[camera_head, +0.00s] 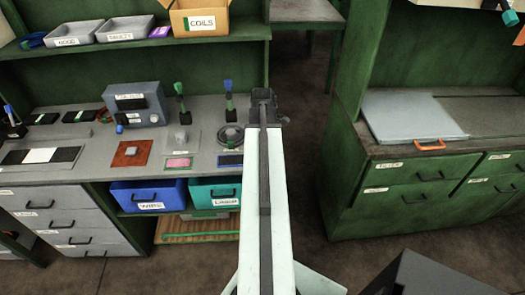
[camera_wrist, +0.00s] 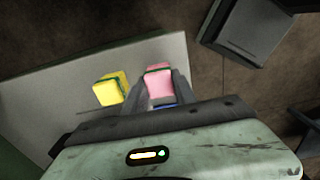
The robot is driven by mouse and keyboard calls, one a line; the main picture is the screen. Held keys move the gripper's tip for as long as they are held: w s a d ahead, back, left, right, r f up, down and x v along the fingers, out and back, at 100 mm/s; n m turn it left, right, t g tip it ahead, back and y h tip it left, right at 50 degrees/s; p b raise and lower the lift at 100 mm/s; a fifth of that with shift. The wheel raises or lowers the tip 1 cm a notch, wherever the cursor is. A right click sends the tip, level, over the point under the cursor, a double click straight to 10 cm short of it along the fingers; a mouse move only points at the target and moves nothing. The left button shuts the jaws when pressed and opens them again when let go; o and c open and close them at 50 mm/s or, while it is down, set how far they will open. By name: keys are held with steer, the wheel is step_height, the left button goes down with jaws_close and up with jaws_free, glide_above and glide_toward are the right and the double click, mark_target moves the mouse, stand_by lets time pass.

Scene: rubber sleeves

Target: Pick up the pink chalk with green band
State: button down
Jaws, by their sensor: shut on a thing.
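The pink chalk with a green band (camera_wrist: 158,82) is in the wrist view, between the two fingers of my gripper (camera_wrist: 161,88). The gripper is shut on it. The green band shows along its upper edge, and its lower part is hidden between the fingers. A yellow piece with a green band (camera_wrist: 110,90) is just left of the left finger. In the head view my arm reaches forward and hides what the gripper (camera_head: 263,97) holds.
A pale flat surface (camera_wrist: 75,80) lies below the gripper, with brown floor beyond. A grey box-like thing (camera_wrist: 250,28) is at upper right. In the head view a green workbench (camera_head: 100,170) stands left and a green drawer cabinet (camera_head: 400,195) right.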

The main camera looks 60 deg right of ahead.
step_height(320, 180, up, 10)
steer(key=p, duration=0.8)
steer(key=shift+f+p, duration=0.2)
steer(key=shift+p, duration=0.2)
steer(key=shift+f, duration=0.15)
steer(key=c, duration=1.9)
jaws_free()
jaws_close()
steer(key=shift+s, duration=0.15)
